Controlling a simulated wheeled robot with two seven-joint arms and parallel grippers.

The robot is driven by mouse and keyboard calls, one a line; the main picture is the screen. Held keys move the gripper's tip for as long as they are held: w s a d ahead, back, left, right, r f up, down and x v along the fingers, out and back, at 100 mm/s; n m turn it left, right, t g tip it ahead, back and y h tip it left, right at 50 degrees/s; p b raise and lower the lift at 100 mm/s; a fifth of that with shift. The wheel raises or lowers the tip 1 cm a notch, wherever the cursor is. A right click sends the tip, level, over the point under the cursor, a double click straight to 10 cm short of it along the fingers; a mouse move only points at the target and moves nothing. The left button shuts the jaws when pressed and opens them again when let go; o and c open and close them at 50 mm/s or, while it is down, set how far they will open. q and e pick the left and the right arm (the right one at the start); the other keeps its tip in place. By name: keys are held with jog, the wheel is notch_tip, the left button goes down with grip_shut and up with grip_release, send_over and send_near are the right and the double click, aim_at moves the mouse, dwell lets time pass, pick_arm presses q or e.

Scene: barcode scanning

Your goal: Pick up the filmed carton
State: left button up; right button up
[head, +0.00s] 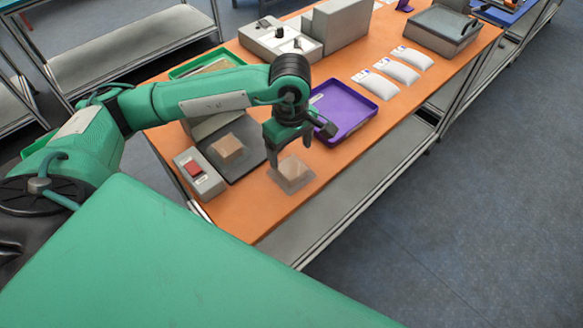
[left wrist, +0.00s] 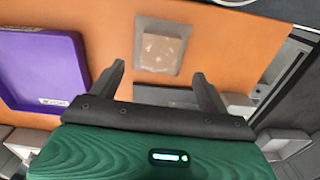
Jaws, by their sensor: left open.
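A small tan carton (head: 294,168) sits on a pale square of film on the orange table, near its front edge. The left wrist view also shows the carton (left wrist: 158,52) with the greyish film around it. My left gripper (head: 289,146) is open and empty, fingers pointing down above and just behind the carton in the head view. In the left wrist view the carton lies beyond and between the open fingertips (left wrist: 157,72), apart from them. Another tan carton (head: 228,149) rests on a dark plate to the left. My right gripper is not in view.
A purple tray (head: 343,108) lies behind and right of the gripper. A grey box with a red button (head: 195,171) stands at the left. Several white pouches (head: 397,72) lie further right. A grey machine (head: 335,30) stands at the back. Orange table (head: 252,212) in front is clear.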

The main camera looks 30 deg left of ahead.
aim_at(292, 168)
pick_arm(q)
notch_tip(292, 168, down, 5)
jog(key=shift+d+f+p, duration=0.1)
jog(key=shift+p, duration=1.1)
jog(key=shift+f, duration=0.35)
jog(key=shift+c, duration=0.5)
jog(key=c, duration=1)
